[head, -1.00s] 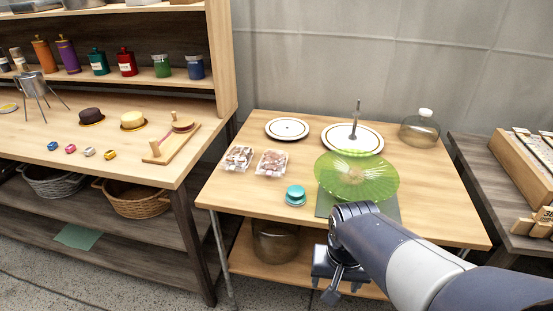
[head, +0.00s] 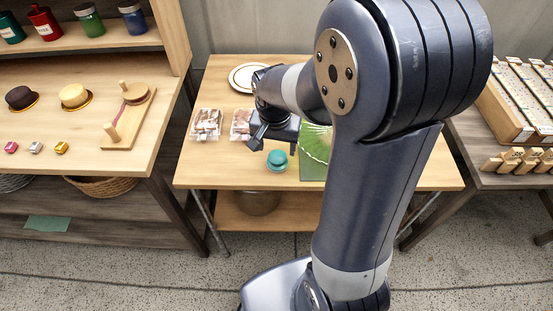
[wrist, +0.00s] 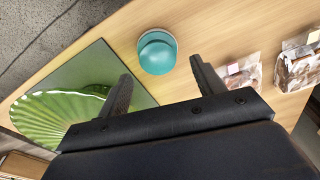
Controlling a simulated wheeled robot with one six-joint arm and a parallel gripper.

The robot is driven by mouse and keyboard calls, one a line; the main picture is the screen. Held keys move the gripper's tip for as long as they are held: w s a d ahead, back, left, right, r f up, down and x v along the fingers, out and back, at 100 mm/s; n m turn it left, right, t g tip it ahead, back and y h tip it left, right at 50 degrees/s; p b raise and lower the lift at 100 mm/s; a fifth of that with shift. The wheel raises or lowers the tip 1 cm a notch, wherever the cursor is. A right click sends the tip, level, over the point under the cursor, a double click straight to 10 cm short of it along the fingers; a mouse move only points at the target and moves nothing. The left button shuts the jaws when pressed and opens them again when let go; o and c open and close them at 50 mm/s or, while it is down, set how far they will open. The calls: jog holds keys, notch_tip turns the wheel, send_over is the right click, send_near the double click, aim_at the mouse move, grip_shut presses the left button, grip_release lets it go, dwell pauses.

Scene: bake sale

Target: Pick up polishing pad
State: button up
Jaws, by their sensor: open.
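The polishing pad appears to be the small teal round piece (head: 277,160) near the front edge of the middle wooden table; it looks like a rounded top on a wider base. In the wrist view the teal piece (wrist: 157,54) lies just beyond and between my fingertips. My gripper (head: 273,148) is open and empty, above and just behind the teal piece in the head view. In the wrist view my gripper (wrist: 160,72) has its two fingers spread wide, with nothing between them touching either finger.
A green mat (head: 312,172) with a green fluted glass dish (head: 316,142) stands close right of the teal piece. Two clear packs, one at left (head: 206,122) and one nearer (head: 241,122), lie left of it. A white plate (head: 247,77) is behind. My arm hides the table's right side.

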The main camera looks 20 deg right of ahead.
aim_at(278, 156)
jog(key=f, duration=0.5)
jog(key=shift+w+d+f+b, duration=0.1)
jog(key=shift+d+b, duration=0.1)
jog(key=shift+b, duration=0.15)
jog(key=c, duration=0.7)
